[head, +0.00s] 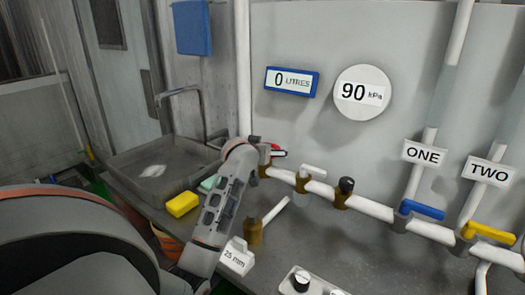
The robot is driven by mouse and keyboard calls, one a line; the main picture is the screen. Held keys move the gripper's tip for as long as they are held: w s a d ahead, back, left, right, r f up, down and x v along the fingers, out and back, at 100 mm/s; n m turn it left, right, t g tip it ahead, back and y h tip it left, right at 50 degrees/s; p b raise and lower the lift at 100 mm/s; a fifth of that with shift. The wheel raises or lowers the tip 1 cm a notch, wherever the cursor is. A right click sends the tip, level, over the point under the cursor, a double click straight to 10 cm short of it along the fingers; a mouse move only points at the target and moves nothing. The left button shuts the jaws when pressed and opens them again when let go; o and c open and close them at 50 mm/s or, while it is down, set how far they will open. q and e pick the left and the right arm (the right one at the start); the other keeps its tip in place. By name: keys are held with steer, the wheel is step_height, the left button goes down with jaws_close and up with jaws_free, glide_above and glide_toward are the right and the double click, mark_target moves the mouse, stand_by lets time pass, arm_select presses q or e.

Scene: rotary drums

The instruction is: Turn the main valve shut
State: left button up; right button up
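A red valve handle (277,150), probably the main valve, shows at the left end of the white pipe against the back wall. It is largely hidden behind my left gripper, and no label on it can be read. My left gripper (263,154) reaches up from the lower left, with its tip at the red handle. I cannot tell whether it touches or grips the handle, or how far its fingers are apart. My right gripper is not in view.
Blue (422,209) and yellow (490,233) handles sit under signs ONE and TWO. A brass valve (254,231), yellow sponge (182,204) and sink (150,165) are near my arm.

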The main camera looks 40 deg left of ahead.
arm_select(q)
steer(key=v, duration=1.2)
steer(key=shift+f, duration=0.1)
steer(key=shift+c, duration=0.3)
steer(key=w+a+f+m+t+y, duration=0.1)
steer(key=w+m, duration=0.2)
steer(key=m, duration=0.8)
steer(key=w+a+f+m+t+y, duration=0.1)
steer(key=w+f+m, duration=0.1)
steer(key=m, duration=1)
steer(key=w+a+f+m+t+y, duration=0.1)
steer(key=w+f+m, duration=0.1)
steer(key=m, duration=0.9)
steer(key=shift+w+a+f+m+y, duration=0.1)
steer(key=shift+w+a+m+y, duration=0.1)
steer(key=shift+w, duration=0.2)
steer(key=shift+w+a+f+m+y, duration=0.15)
steer(key=shift+w+a+m+y, duration=0.05)
steer(key=shift+w, duration=0.2)
